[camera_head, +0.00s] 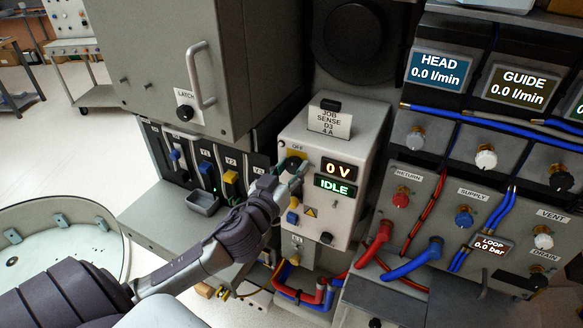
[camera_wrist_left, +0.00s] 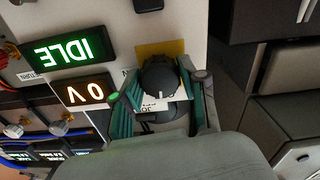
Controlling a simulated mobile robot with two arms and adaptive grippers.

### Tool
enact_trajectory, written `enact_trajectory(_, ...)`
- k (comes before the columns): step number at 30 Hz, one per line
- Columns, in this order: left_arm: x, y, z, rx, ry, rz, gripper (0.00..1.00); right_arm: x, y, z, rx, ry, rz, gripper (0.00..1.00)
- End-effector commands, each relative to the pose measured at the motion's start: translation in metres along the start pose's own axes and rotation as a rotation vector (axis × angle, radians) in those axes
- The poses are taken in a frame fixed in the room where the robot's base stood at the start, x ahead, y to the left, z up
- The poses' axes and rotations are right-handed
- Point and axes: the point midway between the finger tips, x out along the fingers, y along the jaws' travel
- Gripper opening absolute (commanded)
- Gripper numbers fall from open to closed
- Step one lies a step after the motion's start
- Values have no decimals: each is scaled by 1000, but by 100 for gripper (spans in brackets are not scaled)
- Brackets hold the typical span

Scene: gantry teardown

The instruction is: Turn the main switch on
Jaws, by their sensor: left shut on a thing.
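The main switch is a round black knob (camera_wrist_left: 160,76) with a white pointer mark, on a yellow plate on the face of a grey power box (camera_head: 364,125). In the head view the plate (camera_head: 291,158) shows just above my gripper, which hides most of the knob. My left gripper (camera_head: 292,174) reaches in from the left and is shut on the knob. In the left wrist view its teal-padded fingers (camera_wrist_left: 160,98) sit on both sides of the knob. The box displays read 0 V (camera_head: 339,169) and IDLE (camera_head: 335,187). My right gripper is not in view.
Red and blue hoses (camera_head: 417,260) run at the right. A grey cabinet with a handle (camera_head: 201,75) stands at the upper left, above a row of valve switches.

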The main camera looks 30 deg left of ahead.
Motion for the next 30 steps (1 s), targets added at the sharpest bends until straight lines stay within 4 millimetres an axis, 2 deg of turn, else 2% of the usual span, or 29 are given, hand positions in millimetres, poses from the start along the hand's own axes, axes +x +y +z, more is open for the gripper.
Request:
enact_trajectory(8,0,0,-2,208,0,-3,8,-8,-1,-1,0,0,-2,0)
enact_trajectory(30,0,1,-3,913,1,-1,8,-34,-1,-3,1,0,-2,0)
